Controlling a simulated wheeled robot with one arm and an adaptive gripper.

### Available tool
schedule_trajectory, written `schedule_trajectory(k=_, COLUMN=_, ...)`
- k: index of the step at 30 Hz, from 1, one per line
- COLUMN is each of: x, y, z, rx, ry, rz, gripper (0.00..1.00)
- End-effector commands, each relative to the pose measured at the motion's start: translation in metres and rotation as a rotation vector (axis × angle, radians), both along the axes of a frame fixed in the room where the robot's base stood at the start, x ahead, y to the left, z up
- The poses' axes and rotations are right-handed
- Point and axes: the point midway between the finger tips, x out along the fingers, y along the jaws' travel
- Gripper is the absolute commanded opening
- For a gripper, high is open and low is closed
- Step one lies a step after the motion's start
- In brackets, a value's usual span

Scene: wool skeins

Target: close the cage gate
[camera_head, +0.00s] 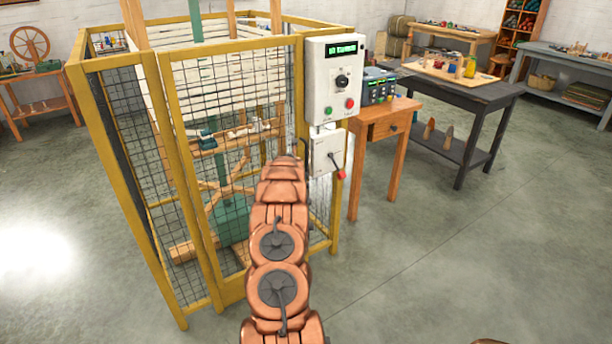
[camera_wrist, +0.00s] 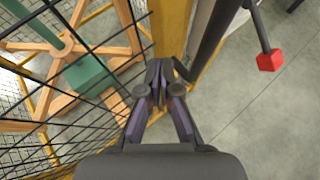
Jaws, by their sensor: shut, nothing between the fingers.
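The cage gate (camera_head: 158,110) is a yellow-framed wire mesh panel on the front of a yellow cage. It looks roughly in line with the cage front; I cannot tell whether a gap is left at its right edge. My arm crosses in front of it and hides part of the mesh. My gripper (camera_wrist: 157,92) is shut and empty, with its tips beside a yellow upright (camera_wrist: 172,30) and close to the dark mesh. I cannot tell whether they touch. The fingers are hidden behind my arm in the head view.
A control box (camera_head: 334,80) and a smaller switch box with a red-tipped lever (camera_head: 340,174) are at the cage's right post. The red tip also shows in the wrist view (camera_wrist: 270,60). A wooden table (camera_head: 385,125) stands right of them. Floor in front is clear.

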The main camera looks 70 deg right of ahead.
Motion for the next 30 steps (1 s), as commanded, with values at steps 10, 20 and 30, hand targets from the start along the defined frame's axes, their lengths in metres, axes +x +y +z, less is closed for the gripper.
schedule_trajectory(k=10, x=-0.008, y=0.01, z=-0.007, rx=0.002, ry=-0.002, rz=0.001, gripper=0.0)
schedule_trajectory(k=20, x=-0.023, y=0.021, z=0.006, rx=0.003, ry=-0.002, rz=0.001, gripper=0.0)
schedule_trajectory(k=30, x=-0.043, y=0.033, z=0.021, rx=0.002, ry=-0.003, rz=-0.001, gripper=0.0)
